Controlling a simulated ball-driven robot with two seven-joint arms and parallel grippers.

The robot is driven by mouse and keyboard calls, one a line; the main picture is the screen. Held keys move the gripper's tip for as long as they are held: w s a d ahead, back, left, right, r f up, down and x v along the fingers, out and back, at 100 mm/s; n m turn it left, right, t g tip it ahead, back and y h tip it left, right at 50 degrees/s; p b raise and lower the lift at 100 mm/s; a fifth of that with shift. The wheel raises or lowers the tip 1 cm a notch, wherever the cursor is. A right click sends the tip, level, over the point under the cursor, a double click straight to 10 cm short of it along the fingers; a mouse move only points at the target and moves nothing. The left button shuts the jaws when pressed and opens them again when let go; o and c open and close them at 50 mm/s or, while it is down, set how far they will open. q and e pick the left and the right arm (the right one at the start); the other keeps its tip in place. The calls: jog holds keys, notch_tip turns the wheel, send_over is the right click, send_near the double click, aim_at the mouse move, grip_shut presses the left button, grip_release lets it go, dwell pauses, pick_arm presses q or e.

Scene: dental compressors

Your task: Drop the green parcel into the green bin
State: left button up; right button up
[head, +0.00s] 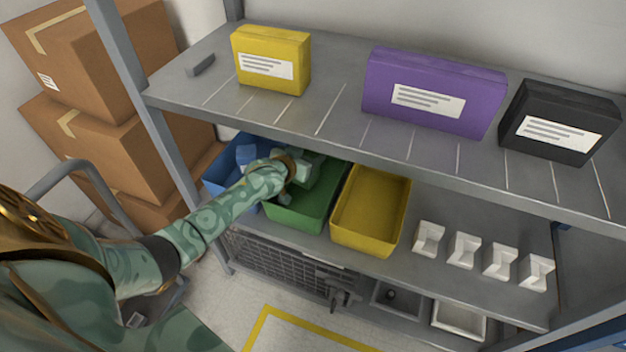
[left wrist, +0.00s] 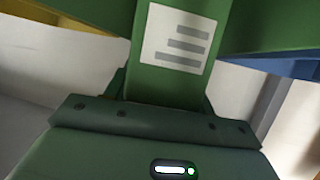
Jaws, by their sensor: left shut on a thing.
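The green bin (head: 303,208) stands on the lower shelf between a blue bin and a yellow bin. My left gripper (head: 304,172) is at the green bin's opening, under the upper shelf's edge. In the left wrist view, the gripper (left wrist: 160,100) is shut on the green parcel (left wrist: 148,82), which bears a white label with grey lines. Green bin walls (left wrist: 272,36) show on both sides behind the parcel. My right gripper is not in view.
The yellow bin (head: 372,207) is to the right, empty; the blue bin (head: 222,170) is to the left with a blue item in it. The upper shelf (head: 330,118) overhangs the bins and carries yellow, purple and black boxes. Several white holders stand right of the yellow bin.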

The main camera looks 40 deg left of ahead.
pick_arm(q)
jog(key=shift+r, duration=0.15)
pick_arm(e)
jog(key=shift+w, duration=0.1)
pick_arm(q)
jog(key=o, duration=1.1)
jog(key=shift+o, duration=0.2)
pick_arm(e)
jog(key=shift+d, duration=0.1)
pick_arm(q)
jog(key=shift+s, duration=0.1)
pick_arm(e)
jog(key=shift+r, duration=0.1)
pick_arm(q)
jog(key=shift+s+r+p, duration=0.2)
jog(key=shift+s+p, duration=0.1)
jog(key=shift+p, duration=0.1)
jog(key=p+v, duration=0.8)
jog(key=v, duration=0.7)
jog(key=shift+s, duration=0.25)
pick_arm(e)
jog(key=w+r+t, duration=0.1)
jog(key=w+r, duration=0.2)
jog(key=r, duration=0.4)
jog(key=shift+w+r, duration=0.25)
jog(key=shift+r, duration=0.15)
pick_arm(q)
jog(key=shift+d, duration=0.1)
